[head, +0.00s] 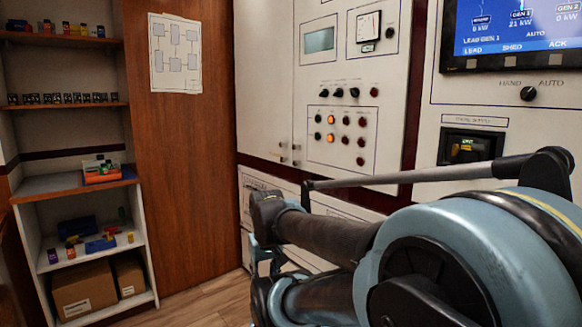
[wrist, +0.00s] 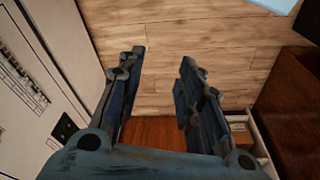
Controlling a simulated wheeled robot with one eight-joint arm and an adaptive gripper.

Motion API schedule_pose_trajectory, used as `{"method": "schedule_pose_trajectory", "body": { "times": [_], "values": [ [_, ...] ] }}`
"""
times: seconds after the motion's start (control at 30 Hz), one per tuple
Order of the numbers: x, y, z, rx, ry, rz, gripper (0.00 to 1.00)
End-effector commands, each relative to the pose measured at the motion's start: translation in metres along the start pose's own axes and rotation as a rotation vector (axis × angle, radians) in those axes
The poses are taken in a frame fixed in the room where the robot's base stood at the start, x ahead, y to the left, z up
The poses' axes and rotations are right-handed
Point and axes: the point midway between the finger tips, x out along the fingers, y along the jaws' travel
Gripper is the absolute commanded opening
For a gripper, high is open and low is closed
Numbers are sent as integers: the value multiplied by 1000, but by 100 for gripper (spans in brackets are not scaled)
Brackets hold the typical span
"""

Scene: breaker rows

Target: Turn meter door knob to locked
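A cream cabinet (head: 268,75) stands at the centre of the head view. Two small dark knobs or latches (head: 283,158) sit along its door edge; I cannot tell which belongs to the meter door or how they are turned. A panel to their right carries an analog meter (head: 368,27) and a grey display (head: 320,40). My gripper (wrist: 160,75) shows in the wrist view with its two fingers apart and nothing between them, over the wood floor. In the head view it is low at centre, mostly hidden behind my arm, below the knobs.
Shelves (head: 65,103) with small parts and cardboard boxes (head: 85,288) stand at the left. A paper diagram (head: 175,53) hangs on the brown wall. A screen panel (head: 515,25) is at upper right. In the wrist view, a pale panel (wrist: 50,50) runs close along the left.

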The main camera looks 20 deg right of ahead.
Motion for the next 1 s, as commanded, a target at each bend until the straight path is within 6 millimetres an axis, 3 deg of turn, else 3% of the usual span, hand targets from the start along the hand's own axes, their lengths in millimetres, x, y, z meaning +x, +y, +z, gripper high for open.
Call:
{"method": "schedule_pose_trajectory", "body": {
  "times": [0.03,0.1,0.2,0.37,0.67,1.0],
  "values": [
    [0,0,0,0,0,0,33],
    [-2,0,1,-2,3,1,44],
    [-9,4,4,-23,11,17,44],
    [-20,22,-20,-138,2,99,44],
    [-53,74,-94,-472,-59,349,44],
    [-86,122,-194,-833,-203,630,44]
  ]
}}
